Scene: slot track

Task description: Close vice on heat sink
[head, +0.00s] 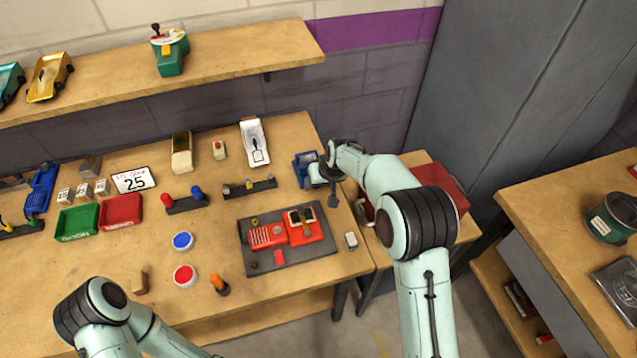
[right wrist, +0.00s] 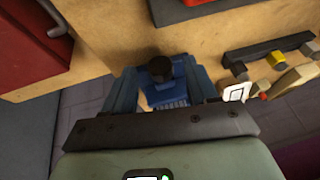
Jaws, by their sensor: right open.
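The blue vice (head: 301,170) stands at the right end of the workbench, by its back right corner. My right gripper (head: 322,172) is at the vice's right side, with its jaws open. In the right wrist view the blue vice (right wrist: 165,95) lies directly in front of the gripper's dark mount, with a black round knob (right wrist: 160,68) in the middle. I cannot tell whether the fingers touch the knob. A pale ribbed patch shows on the vice there, but I cannot tell whether it is the heat sink. My left gripper is out of view.
A grey mat (head: 300,262) with a red slot car lies in front of the vice. A dark rack (head: 250,188) of small tools is left of it. A red box (head: 440,185) stands beyond the bench's right edge.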

